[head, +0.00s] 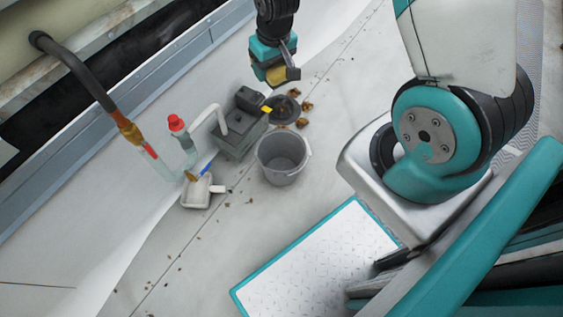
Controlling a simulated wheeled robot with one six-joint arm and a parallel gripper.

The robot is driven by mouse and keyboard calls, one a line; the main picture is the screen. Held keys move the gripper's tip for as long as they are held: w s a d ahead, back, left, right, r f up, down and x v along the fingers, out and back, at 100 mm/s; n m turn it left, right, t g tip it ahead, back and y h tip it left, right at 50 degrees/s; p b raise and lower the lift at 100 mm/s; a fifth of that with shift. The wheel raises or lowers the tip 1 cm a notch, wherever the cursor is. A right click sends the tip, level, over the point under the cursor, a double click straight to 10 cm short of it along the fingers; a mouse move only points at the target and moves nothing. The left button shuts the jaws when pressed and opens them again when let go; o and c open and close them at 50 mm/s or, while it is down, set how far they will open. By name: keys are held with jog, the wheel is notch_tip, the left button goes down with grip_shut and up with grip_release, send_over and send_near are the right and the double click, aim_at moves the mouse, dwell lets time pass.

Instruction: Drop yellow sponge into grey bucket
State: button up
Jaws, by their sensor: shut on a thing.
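My gripper (276,66) hangs at the top middle of the head view, shut on a yellow sponge (275,74). The sponge is partly hidden by the fingers and is held above the floor. The grey bucket (283,157) stands upright on the pale floor, below the gripper in the picture. Its open top faces up and it looks empty. The gripper and sponge are apart from the bucket.
A dark grey box unit (237,128) with a white pipe stands left of the bucket. A dark round lid (283,110) and brown debris (301,123) lie behind it. Floor at lower left is mostly clear.

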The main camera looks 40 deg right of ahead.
jog(key=d+f+b, duration=0.2)
jog(key=f+b, duration=1)
jog(key=f, duration=0.6)
jog(key=d+f+m+b, duration=0.1)
jog(key=d+f+b, duration=0.2)
jog(key=f+b, duration=0.8)
notch_tip(320, 180, down, 7)
jog(key=shift+w+d+r+b, duration=0.1)
jog(key=shift+w+d+b, duration=0.15)
jog(key=shift+b, duration=0.15)
jog(key=o, duration=1.1)
jog(key=shift+c, duration=0.2)
notch_tip(320, 180, up, 17)
jog(key=s+p, duration=0.2)
jog(key=p, duration=0.7)
jog(key=shift+s+a, duration=0.2)
jog(key=shift+s, duration=0.05)
